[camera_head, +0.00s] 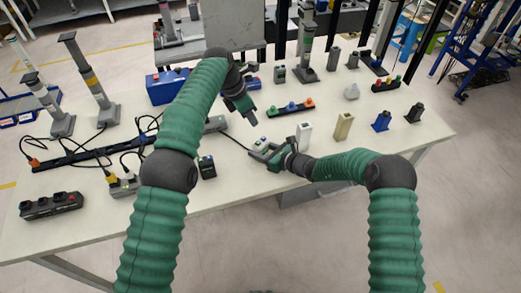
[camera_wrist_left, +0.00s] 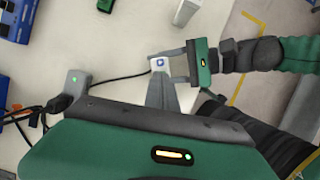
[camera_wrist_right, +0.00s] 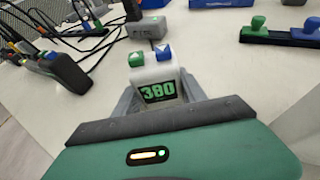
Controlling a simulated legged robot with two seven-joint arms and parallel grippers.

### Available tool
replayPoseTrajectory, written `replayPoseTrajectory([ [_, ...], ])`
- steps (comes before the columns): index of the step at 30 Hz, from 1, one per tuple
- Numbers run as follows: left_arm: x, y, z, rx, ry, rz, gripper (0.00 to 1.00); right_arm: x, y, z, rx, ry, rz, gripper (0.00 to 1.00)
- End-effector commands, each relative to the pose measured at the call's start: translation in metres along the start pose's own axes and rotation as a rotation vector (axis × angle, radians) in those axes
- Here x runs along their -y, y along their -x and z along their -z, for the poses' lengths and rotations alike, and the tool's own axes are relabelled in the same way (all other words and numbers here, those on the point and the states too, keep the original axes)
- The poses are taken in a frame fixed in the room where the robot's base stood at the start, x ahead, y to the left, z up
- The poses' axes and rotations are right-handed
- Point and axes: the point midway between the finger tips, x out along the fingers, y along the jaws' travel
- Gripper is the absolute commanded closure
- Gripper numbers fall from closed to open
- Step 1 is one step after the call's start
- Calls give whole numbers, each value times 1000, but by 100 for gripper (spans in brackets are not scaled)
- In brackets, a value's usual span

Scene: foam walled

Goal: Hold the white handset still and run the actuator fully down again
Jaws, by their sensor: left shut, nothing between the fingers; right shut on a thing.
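The white handset (camera_wrist_right: 156,75) has a green up-arrow button (camera_wrist_right: 136,59), a blue button (camera_wrist_right: 163,52) and a display reading 380. My right gripper (camera_head: 262,151) is shut on its sides; the handset also shows in the left wrist view (camera_wrist_left: 158,65). My left gripper (camera_head: 251,116) is shut and empty above the handset; it does not show in the right wrist view. A cable runs from the handset to a grey box (camera_head: 215,124). Several column actuators stand on the table, including a left one (camera_head: 90,80) and a back one (camera_head: 307,40); I cannot tell which is wired to it.
Left of my arms lie a black power strip (camera_head: 85,153) and tangled cables. A blue box (camera_head: 164,87) stands behind. A dark button strip (camera_head: 291,108), a white block (camera_head: 304,134) and a beige block (camera_head: 343,126) stand right of the handset. The front edge is close.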

Motion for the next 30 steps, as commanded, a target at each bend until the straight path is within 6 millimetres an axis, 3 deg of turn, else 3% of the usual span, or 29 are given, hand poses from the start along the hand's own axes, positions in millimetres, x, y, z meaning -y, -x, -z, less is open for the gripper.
replayPoseTrajectory([
  [21, -1, 0, 0, 5, -3, -2, 100, 0, 0, 1, -1, 0, 0, 97],
  [30, -13, -2, -22, 203, -164, -165, 100, 0, 0, 1, -2, -1, 0, 97],
])
